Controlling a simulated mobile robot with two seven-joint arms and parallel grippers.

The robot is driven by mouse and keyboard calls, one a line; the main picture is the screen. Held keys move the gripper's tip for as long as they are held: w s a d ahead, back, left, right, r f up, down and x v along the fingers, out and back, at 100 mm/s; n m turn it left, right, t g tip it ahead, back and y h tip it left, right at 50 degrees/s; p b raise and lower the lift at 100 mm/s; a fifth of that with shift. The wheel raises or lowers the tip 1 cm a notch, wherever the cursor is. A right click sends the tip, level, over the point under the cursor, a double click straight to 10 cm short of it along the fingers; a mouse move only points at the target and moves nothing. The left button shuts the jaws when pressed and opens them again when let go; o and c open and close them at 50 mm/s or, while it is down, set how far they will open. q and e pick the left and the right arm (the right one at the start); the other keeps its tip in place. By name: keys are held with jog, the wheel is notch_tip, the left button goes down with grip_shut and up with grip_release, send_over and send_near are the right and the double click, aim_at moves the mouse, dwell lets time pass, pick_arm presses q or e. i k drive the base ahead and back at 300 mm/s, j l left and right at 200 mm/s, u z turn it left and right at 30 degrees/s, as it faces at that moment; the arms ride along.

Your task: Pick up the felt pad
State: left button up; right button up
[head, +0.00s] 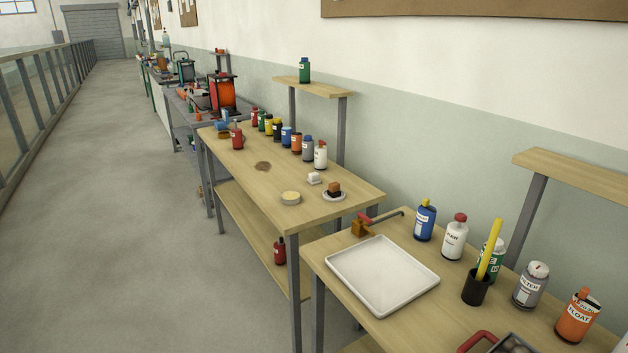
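I cannot tell for certain which thing is the felt pad. On the middle wooden table (232,160), a small dark brown flat patch (262,166) lies on the top; it may be a pad or a stain. Near the table's front corner are a round cream-topped tin or disc (291,198), a small white block (314,178), and a pale dish (341,197) bearing a dark block with an orange-brown top (334,187). Neither of my grippers is in view.
Several coloured bottles (286,137) line the middle table's wall side; a red bottle (237,136) stands apart. The nearer table has a white tray (382,275), bottles (454,240) and a black cup (475,288). The floor (110,210) left of the tables is clear up to the railing (40,95).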

aim_at(313, 179)
jog(key=i+j+z, duration=0.1)
jog(key=i+j, duration=0.25)
jog(key=i+j+z, duration=0.1)
jog(key=i+j, duration=0.55)
jog(key=j, duration=0.15)
jog(key=i+j+z, duration=0.15)
jog(key=i+j, duration=0.2)
jog(key=i+j+z, duration=0.1)
jog(key=i+j, duration=0.2)
jog(key=j, duration=0.2)
jog(key=i+j+z, duration=0.1)
jog(key=i+j, duration=0.2)
jog(key=j, duration=0.2)
